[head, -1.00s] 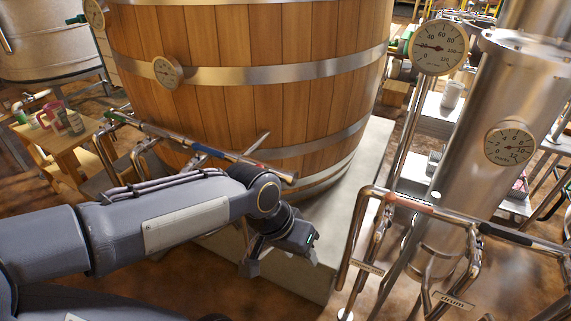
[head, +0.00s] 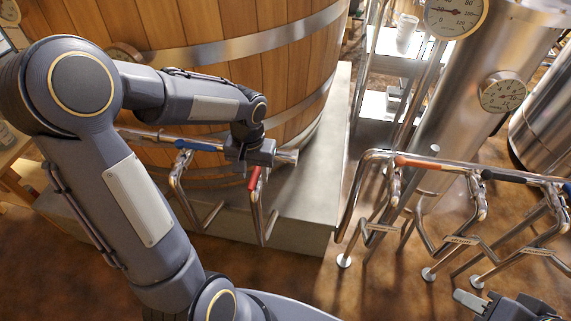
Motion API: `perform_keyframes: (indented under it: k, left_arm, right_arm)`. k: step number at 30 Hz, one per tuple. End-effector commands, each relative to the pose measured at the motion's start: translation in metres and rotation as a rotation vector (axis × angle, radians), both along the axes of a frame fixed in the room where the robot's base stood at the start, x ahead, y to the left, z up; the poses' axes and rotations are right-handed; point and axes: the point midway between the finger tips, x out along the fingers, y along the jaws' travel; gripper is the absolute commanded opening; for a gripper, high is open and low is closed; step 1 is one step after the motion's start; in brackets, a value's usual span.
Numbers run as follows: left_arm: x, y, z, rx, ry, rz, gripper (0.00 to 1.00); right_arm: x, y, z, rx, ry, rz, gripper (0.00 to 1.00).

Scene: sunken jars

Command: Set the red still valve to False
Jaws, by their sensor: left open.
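A short red handle (head: 254,178) shows on the pipe rack in front of the wooden vat, just below my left gripper (head: 248,160); it looks tilted across the pipe. The gripper is open around or just above the pipe; contact is unclear. An orange-red handle (head: 418,162) lies along the top pipe of the right rack, in front of the steel column (head: 455,110). No gripper is near it. I cannot read which red handle belongs to the still. My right gripper (head: 470,302) is at the bottom right edge, partly cut off, its opening unclear.
A blue handle (head: 198,145) sits on the left rack beside my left gripper. A black handle (head: 512,177) is on the right rack. The wooden vat (head: 190,45) stands behind on a stone plinth (head: 305,205). Brown floor between the racks is clear.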

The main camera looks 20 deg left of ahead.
Motion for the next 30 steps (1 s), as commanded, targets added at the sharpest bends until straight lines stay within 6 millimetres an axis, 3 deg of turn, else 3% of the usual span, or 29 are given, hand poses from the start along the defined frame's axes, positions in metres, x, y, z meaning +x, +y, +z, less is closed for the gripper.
perform_keyframes:
  k: [4, 19, 28, 30]
  left_arm:
    - [0.0, 0.0, 0.001, -0.001, -0.002, 0.0, 0.41]
    - [0.0, 0.001, -0.024, -0.001, -0.002, 0.0, 0.41]
    - [0.0, 0.001, -0.024, -0.001, -0.002, 0.0, 0.41]
    - [0.0, 0.001, -0.024, -0.001, -0.002, 0.0, 0.32]
  right_arm:
    - [0.001, 0.0, 0.001, 0.0, -0.002, -0.001, 0.36]
    - [0.0, 0.0, -0.02, 0.0, -0.002, -0.001, 0.36]
    - [0.001, 0.0, -0.021, 0.0, -0.002, -0.001, 0.36]
    - [0.001, 0.0, -0.021, 0.0, -0.002, -0.001, 0.36]
